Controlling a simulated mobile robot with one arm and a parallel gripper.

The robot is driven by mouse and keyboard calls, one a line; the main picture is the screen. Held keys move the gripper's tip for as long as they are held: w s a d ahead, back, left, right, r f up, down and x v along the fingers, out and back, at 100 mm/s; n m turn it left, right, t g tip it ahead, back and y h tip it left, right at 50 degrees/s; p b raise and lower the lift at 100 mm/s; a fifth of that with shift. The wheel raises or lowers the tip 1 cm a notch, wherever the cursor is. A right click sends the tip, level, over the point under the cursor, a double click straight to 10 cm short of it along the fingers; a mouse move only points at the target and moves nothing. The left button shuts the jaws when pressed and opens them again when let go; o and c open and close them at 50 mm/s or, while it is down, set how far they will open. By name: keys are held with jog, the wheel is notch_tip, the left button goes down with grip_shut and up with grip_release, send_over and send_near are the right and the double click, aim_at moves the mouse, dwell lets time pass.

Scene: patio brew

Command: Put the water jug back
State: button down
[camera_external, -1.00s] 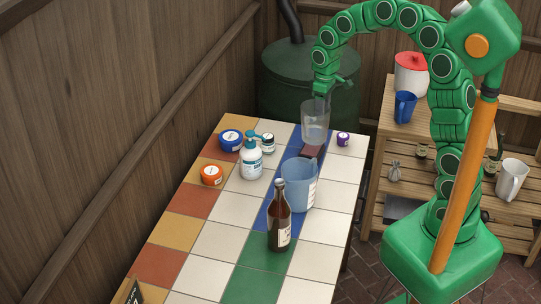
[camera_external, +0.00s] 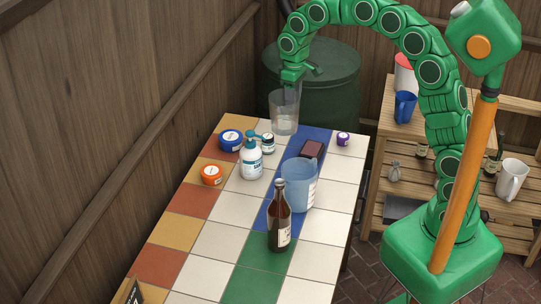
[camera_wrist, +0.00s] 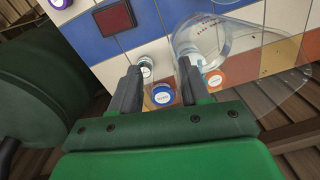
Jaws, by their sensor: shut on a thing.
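My gripper (camera_external: 291,80) is shut on a clear jug (camera_external: 284,115) and holds it upright over the far end of the tiled table. In the wrist view my gripper's two fingers (camera_wrist: 160,78) point at the table, and the clear jug (camera_wrist: 208,40), with red print, shows at the right finger. I cannot tell exactly how high its base is above the tiles. A translucent blue jug (camera_external: 299,188) stands on the table behind a brown bottle (camera_external: 280,225).
A blue-lidded jar (camera_external: 230,140), a dark-lidded jar (camera_external: 268,143), a pump bottle (camera_external: 251,162) and an orange jar (camera_external: 211,174) stand left of centre. A dark red block (camera_external: 312,150) lies on blue tile. A purple jar (camera_external: 343,139) is at right. A green barrel (camera_external: 335,85) stands behind.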

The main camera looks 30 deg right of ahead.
jog(key=s+a, duration=0.4)
jog(key=a, duration=0.8)
jog(key=s+a+n, duration=0.1)
jog(key=s+a, duration=0.2)
jog(key=a, duration=0.8)
jog(key=s+a, duration=0.4)
jog(key=a, duration=0.8)
jog(key=f, duration=2.1)
jog(key=shift+d+f, duration=0.2)
jog(key=c, duration=0.5)
grip_release()
jog(key=shift+c, duration=0.2)
